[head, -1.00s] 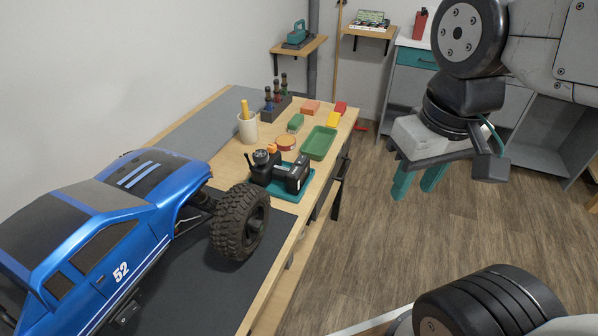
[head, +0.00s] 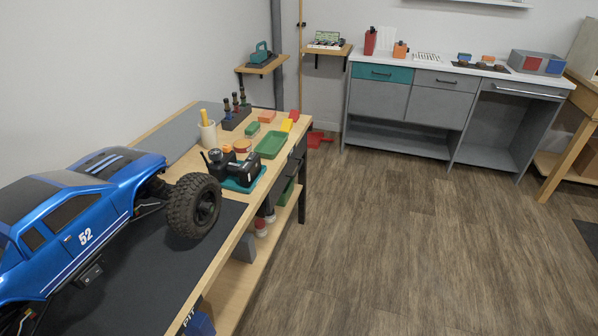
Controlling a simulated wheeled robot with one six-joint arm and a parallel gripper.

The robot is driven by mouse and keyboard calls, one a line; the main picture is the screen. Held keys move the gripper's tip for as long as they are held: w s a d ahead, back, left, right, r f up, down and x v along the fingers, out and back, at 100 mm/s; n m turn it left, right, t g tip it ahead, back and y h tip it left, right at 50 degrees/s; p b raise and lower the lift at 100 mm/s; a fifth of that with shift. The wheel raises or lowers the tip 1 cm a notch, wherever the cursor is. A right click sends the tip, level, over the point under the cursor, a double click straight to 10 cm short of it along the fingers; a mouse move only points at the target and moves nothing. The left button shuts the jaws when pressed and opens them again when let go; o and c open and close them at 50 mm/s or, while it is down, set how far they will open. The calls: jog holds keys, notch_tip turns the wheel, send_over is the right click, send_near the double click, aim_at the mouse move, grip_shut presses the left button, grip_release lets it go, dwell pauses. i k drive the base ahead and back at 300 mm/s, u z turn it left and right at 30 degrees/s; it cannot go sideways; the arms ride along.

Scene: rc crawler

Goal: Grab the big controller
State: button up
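A dark controller (head: 229,166) with an orange knob sits on a teal mat (head: 246,183) on the wooden workbench, just past the front wheel of the blue RC truck (head: 72,222). It lies near the bench's right edge, with nothing on top of it. My gripper is out of the head view, so its fingers cannot be seen.
A green tray (head: 271,145), a white cup (head: 207,133) holding a yellow item, and several coloured blocks stand behind the controller. A grey cabinet (head: 412,105) stands along the back wall. The wooden floor (head: 400,240) right of the bench is clear.

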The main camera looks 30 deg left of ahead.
aim_at(247, 173)
jog(key=z, duration=0.2)
jog(key=i, duration=0.8)
jog(key=u, duration=0.35)
jog(key=i, duration=1.55)
jog(key=u, duration=1.4)
jog(key=i, duration=0.85)
jog(key=u, duration=1.3)
jog(key=i, duration=0.2)
jog(key=u, duration=0.05)
